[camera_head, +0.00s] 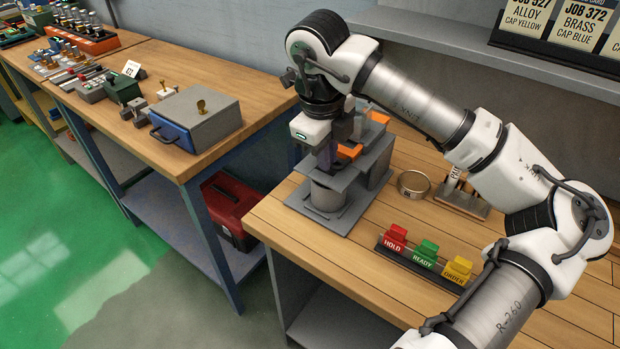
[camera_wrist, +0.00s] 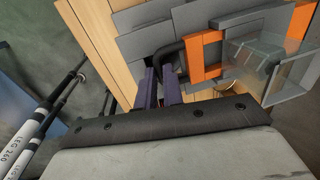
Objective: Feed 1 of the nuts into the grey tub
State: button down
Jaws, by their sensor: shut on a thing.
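A grey feeder (camera_head: 374,160) with orange parts stands on the wooden bench in the head view. The grey tub (camera_head: 327,196) sits under its front plate, upright on a grey base. My gripper (camera_head: 327,163) points down just over that plate. In the wrist view my gripper (camera_wrist: 158,80) has its purple fingers close together, shut on a black bent handle (camera_wrist: 168,54) of the feeder, beside the orange frame (camera_wrist: 205,58). A clear box (camera_wrist: 272,64) is at the feeder's right there. I cannot make out any nuts, and the tub's inside is hidden.
A round tin (camera_head: 413,185) and a holder with pens (camera_head: 461,199) stand right of the feeder. Red, green and yellow tabs (camera_head: 425,254) sit on a rail nearer the front. A second bench (camera_head: 160,60) with a grey box is at left. Bare wood lies around the tabs.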

jog(key=shift+w+d+r, duration=0.1)
jog(key=shift+w+d, duration=0.3)
jog(key=shift+w, duration=0.2)
jog(key=shift+w+d, duration=0.4)
jog(key=shift+w, duration=0.15)
jog(key=c, duration=1.5)
grip_release()
jog(key=shift+w, duration=0.1)
jog(key=r, duration=0.4)
jog(key=s+a+r+b, duration=0.1)
jog(key=r, duration=0.4)
jog(key=s+r+b, duration=0.1)
jog(key=r, duration=0.3)
jog(key=shift+a+r, duration=0.15)
jog(key=shift+r, duration=0.1)
